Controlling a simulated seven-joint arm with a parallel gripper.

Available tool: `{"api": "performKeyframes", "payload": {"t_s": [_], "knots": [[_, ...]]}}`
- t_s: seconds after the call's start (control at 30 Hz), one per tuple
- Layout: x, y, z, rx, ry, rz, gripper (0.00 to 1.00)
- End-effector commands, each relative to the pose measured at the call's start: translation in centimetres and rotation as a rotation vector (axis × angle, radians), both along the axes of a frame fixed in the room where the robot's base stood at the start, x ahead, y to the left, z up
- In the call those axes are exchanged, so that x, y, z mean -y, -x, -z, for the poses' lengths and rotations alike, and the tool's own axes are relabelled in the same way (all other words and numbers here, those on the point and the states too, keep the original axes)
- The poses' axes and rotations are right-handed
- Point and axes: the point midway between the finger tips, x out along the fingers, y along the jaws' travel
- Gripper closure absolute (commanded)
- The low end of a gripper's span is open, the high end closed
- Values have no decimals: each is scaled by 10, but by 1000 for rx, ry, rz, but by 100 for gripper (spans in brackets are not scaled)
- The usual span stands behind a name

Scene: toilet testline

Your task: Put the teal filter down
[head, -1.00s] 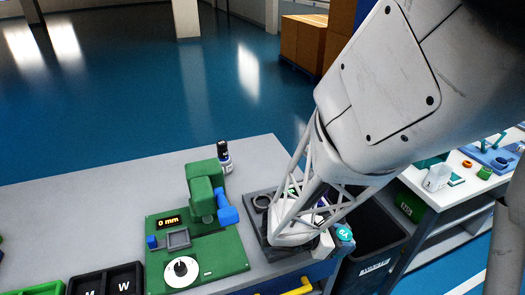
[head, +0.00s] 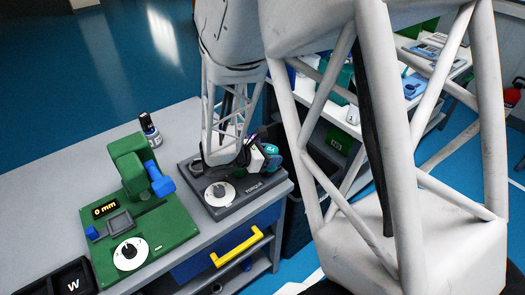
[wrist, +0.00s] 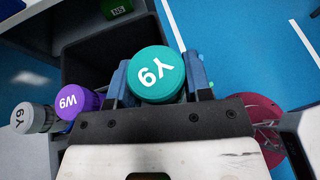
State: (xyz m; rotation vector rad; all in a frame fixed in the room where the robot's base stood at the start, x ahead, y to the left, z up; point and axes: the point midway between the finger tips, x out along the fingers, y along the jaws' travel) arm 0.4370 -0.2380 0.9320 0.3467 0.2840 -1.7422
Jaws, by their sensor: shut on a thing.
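The teal filter (wrist: 157,72) is a round cap with white marking that reads like "Y9". In the wrist view it sits between the blue fingers of my gripper (wrist: 158,84), which is shut on it. In the head view the teal filter (head: 270,149) shows beyond my gripper (head: 262,158), above the right end of the dark torque fixture (head: 252,197). My arm hides part of the fixture. I cannot tell whether the filter touches anything below it.
In the wrist view, a purple cap (wrist: 78,100) and a grey cap (wrist: 35,118) are at the left, and a dark open bin (wrist: 90,60) lies beyond. A green gauge stand (head: 150,205) reading "0 mm" is left of the fixture. A yellow drawer handle (head: 237,247) sticks out in front.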

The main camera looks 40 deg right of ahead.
Motion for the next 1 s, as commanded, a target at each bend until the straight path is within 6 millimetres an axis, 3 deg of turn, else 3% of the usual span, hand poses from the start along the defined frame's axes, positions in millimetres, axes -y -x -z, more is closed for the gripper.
{"api": "performKeyframes", "payload": {"t_s": [0.3,0.73,1.0], "knots": [[17,-31,4,0,0,0,79],[18,-33,5,-1,0,0,79],[18,-33,28,-3,-1,0,79]]}}
